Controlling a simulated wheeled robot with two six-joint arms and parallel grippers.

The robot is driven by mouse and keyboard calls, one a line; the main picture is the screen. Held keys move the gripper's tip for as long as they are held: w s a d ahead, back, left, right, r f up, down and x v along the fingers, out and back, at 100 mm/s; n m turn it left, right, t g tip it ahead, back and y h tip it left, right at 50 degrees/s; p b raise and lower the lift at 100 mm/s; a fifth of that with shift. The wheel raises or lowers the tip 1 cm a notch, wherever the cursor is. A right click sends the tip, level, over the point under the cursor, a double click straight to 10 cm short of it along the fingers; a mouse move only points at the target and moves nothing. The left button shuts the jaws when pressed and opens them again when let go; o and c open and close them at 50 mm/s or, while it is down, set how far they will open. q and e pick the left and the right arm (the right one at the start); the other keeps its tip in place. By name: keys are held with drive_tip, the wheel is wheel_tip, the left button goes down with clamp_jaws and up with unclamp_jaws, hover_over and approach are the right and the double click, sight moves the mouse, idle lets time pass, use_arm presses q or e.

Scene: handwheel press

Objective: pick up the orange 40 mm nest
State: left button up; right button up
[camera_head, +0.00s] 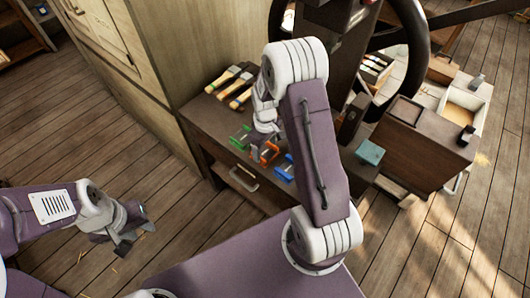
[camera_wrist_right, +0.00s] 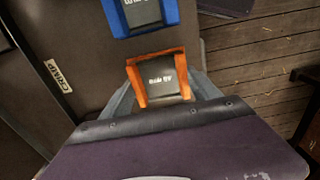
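The orange nest (camera_head: 266,153) sits on the dark bench top between a green nest (camera_head: 241,136) and a blue nest (camera_head: 284,170). In the right wrist view the orange nest (camera_wrist_right: 160,78) has a black label with upside-down lettering. My right gripper (camera_head: 267,139) is over the orange nest. Its grey fingers (camera_wrist_right: 164,92) show on either side of the nest, apart; contact cannot be made out. The blue nest also shows in the right wrist view (camera_wrist_right: 143,14). My left gripper (camera_head: 134,238) is open and empty, over the floor at the left.
Several brushes (camera_head: 232,82) lie at the back of the bench. A press with a large handwheel (camera_head: 415,50) rises behind my right arm. A teal block (camera_head: 369,152) is to its right. A wooden cabinet (camera_head: 150,70) stands at left.

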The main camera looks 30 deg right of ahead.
sight(267, 150)
drive_tip(key=c, duration=0.3)
drive_tip(key=shift+r, duration=0.15)
drive_tip(key=shift+w+r, duration=0.1)
drive_tip(key=shift+r, duration=0.2)
drive_tip(key=r, duration=0.2)
drive_tip(key=d+r, duration=0.1)
drive_tip(key=r, duration=0.1)
drive_tip(key=d+r, duration=0.2)
drive_tip(key=d, duration=0.1)
drive_tip(key=d+r+p, duration=0.1)
drive_tip(key=d+r, duration=0.1)
drive_tip(key=d, duration=0.2)
drive_tip(key=w+d+r, duration=0.1)
drive_tip(key=d+r, duration=0.1)
drive_tip(key=d, duration=0.1)
drive_tip(key=shift+w+d+r, duration=0.1)
drive_tip(key=shift+d, duration=0.15)
